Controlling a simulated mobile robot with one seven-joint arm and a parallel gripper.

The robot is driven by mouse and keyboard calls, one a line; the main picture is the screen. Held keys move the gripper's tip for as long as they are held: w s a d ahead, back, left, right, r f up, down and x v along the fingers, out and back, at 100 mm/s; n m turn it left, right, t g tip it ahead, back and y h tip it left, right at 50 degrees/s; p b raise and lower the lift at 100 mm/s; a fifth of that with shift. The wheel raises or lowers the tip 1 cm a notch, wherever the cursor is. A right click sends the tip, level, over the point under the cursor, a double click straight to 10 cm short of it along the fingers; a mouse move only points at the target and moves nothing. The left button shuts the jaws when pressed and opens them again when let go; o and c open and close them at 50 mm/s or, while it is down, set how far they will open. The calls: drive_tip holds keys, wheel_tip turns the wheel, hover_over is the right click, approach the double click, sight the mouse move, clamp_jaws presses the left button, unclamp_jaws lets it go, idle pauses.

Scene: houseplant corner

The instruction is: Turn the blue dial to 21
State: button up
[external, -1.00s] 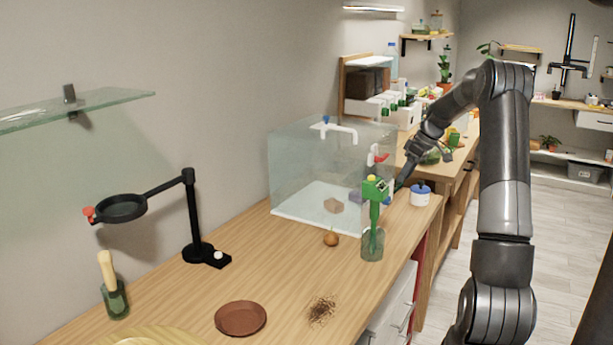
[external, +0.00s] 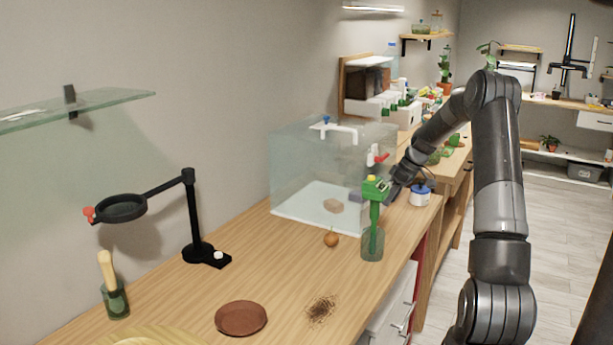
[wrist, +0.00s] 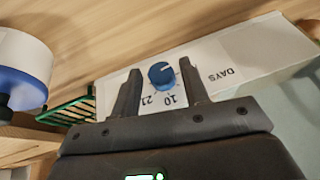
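The blue dial (wrist: 162,75) sits on a white panel (wrist: 225,62) in the wrist view. The panel is marked DAYS, and the numbers 21 and 10 show beside the dial. A pale mark shows on the dial, but I cannot tell its exact setting. My gripper (wrist: 161,82) is open, with one finger on each side of the dial; I cannot tell whether they touch it. In the external view my gripper (external: 391,190) is low over the bench, just behind the green-headed tool, and the dial is hidden there.
A white jar with a blue lid (external: 420,196) stands close to the right of my gripper. The green-headed tool (external: 375,188) stands in a glass jar in front of it. A glass tank (external: 300,170) is to the left. The bench front (external: 270,260) has free room.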

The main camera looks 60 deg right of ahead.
drive_tip(key=c, duration=0.8)
drive_tip(key=shift+d, duration=0.1)
drive_tip(key=y, duration=0.3)
drive_tip(key=shift+d+f+m+y, duration=0.1)
drive_tip(key=shift+d+m+y, duration=0.2)
drive_tip(key=shift+m, duration=0.1)
drive_tip(key=shift+d+f+m+y, duration=0.15)
drive_tip(key=shift+m+y, duration=0.25)
drive_tip(key=shift+y, duration=1.3)
drive_tip(key=shift+t, duration=0.3)
drive_tip(key=o, duration=1)
